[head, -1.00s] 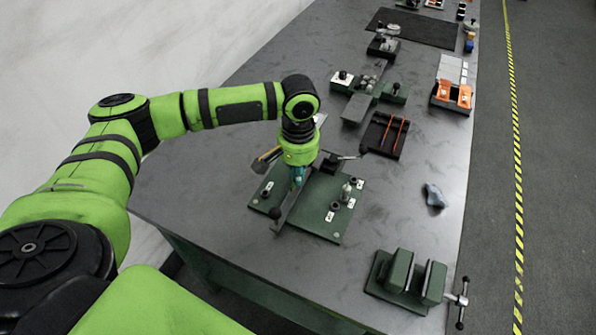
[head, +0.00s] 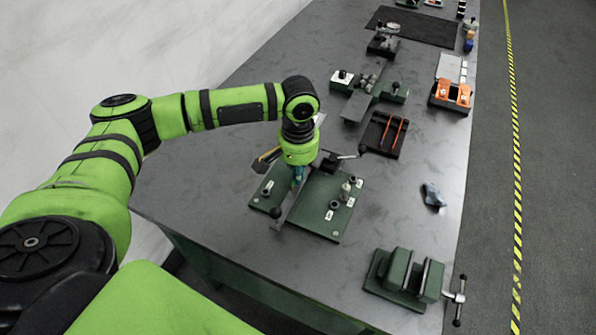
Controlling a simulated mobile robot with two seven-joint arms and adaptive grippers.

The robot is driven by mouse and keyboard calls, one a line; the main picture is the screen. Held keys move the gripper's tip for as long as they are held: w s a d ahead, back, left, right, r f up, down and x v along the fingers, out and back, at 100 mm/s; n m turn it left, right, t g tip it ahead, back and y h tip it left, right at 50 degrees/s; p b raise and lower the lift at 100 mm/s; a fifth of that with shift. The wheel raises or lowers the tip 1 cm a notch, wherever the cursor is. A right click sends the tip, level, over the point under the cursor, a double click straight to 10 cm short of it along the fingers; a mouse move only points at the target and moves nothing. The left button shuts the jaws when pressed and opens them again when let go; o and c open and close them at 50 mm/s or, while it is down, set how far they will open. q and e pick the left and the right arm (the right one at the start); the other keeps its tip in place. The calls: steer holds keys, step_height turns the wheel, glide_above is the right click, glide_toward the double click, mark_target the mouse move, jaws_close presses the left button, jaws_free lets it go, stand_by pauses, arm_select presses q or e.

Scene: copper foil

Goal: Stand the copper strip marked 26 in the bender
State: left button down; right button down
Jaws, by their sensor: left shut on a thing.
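The bender looks to be the green plate (head: 322,222) with pegs, white labels and a grey bar (head: 292,213) across it, on the near part of the bench. My left gripper (head: 297,185) points straight down over the plate's middle, beside the bar. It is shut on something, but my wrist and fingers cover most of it. I cannot make out the copper strip or its number 26 there, nor whether it touches the plate. My right gripper is not in view.
A black tray (head: 376,148) with two thin orange things lies behind the plate. An orange-fronted holder (head: 452,94) is farther back. Bench between them is clear.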

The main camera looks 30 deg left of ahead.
arm_select(q)
steer(key=shift+f, duration=0.85)
stand_by(1.0)
steer(key=c, duration=1.8)
jaws_free()
steer(key=shift+o, duration=0.2)
steer(key=shift+r, duration=0.1)
steer(key=shift+r+p, duration=1.45)
steer(key=shift+p, duration=1.15)
steer(key=o, duration=0.6)
